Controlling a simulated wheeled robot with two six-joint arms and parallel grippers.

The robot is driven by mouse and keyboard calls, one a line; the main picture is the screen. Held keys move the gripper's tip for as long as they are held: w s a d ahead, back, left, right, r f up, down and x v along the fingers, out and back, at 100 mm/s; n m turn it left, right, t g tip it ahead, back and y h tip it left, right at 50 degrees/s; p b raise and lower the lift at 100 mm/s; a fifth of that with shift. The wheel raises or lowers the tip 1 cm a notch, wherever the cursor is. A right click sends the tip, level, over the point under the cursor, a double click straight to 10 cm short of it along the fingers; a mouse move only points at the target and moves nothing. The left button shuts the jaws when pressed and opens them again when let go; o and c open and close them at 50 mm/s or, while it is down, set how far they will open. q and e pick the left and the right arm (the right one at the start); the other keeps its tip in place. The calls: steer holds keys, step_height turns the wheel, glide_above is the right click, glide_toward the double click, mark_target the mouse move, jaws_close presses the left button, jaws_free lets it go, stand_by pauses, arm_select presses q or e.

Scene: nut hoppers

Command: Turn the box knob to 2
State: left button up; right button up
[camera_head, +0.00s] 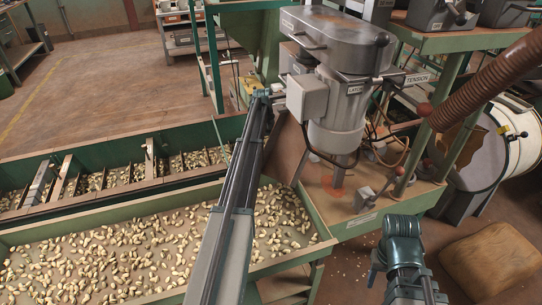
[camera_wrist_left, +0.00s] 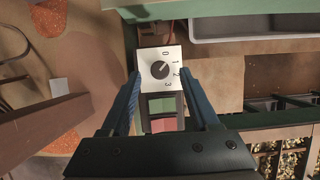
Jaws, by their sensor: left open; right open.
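The box knob (camera_wrist_left: 160,69) is a round black knob on a white square plate (camera_wrist_left: 148,57) marked 0, 1, 2, 3. Its pale pointer mark seems to point to the upper right, near 1. My left gripper (camera_wrist_left: 159,74) is open, with its blue fingers on either side of the plate and the knob between them; contact cannot be told. In the head view, my left arm reaches up to the grey box (camera_head: 306,98) beside the machine, and the left gripper (camera_head: 263,93) is small there. The knob face is hidden there. My right gripper (camera_head: 402,228) is open and empty at lower right.
The steel machine (camera_head: 338,110) stands behind the grey box. Green troughs of nuts (camera_head: 110,245) fill the left. A ribbed brown hose (camera_head: 485,80) and a drum (camera_head: 475,150) are at the right. A brown sack (camera_head: 490,257) lies on the floor near my right gripper.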

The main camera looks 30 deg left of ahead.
arm_select(q)
steer(key=p+v, duration=0.4)
steer(key=v, duration=0.2)
steer(key=shift+p, duration=0.35)
steer(key=s+r+n+t+p, duration=0.3)
steer(key=s+n, duration=0.1)
steer(key=n, duration=0.7)
steer(key=s+r+n+t+y+p, duration=0.1)
steer(key=s+n+t, duration=0.3)
steer(key=n, duration=0.6)
steer(key=shift+r+n+p, duration=0.4)
steer(key=shift+r+p, duration=0.5)
